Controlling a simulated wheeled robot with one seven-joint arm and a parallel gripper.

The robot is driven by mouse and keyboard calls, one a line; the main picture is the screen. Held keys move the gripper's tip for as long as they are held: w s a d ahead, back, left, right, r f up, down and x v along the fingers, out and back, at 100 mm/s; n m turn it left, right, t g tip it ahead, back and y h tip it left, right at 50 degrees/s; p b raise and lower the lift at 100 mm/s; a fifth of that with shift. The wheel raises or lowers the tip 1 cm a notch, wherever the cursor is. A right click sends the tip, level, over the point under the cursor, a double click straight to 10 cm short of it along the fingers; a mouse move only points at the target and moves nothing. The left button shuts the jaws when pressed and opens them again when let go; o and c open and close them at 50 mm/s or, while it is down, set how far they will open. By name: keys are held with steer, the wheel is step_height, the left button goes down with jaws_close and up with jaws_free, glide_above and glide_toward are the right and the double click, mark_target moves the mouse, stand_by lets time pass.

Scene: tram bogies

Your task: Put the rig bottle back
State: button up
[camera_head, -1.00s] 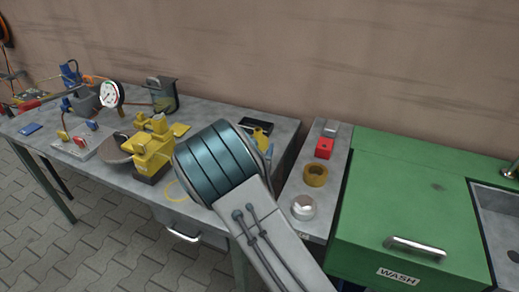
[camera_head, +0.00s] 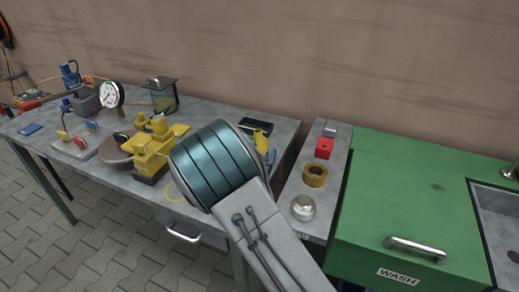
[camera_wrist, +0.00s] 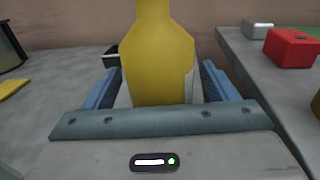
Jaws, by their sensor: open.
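A yellow bottle (camera_wrist: 158,55) stands upright in the wrist view, with a pale label on its right side. My gripper (camera_wrist: 160,82) is open, with one blue finger on each side of the bottle. I see gaps between the fingers and the bottle, and the bottle's top is cut off by the frame. In the head view the yellow bottle (camera_head: 260,138) shows only partly behind my wrist, near the right end of the grey bench (camera_head: 215,112). Most of my gripper is hidden there.
A black tray (camera_head: 256,124) lies just behind the bottle. A yellow clamp-like device (camera_head: 152,148), a gauge (camera_head: 110,94) and a glass container (camera_head: 161,95) stand to the left. A side shelf to the right holds a red box (camera_head: 324,148), a tape roll (camera_head: 315,175) and a metal cap (camera_head: 303,207).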

steer(key=v, duration=0.9)
steer(key=shift+s, duration=0.4)
stand_by(0.6)
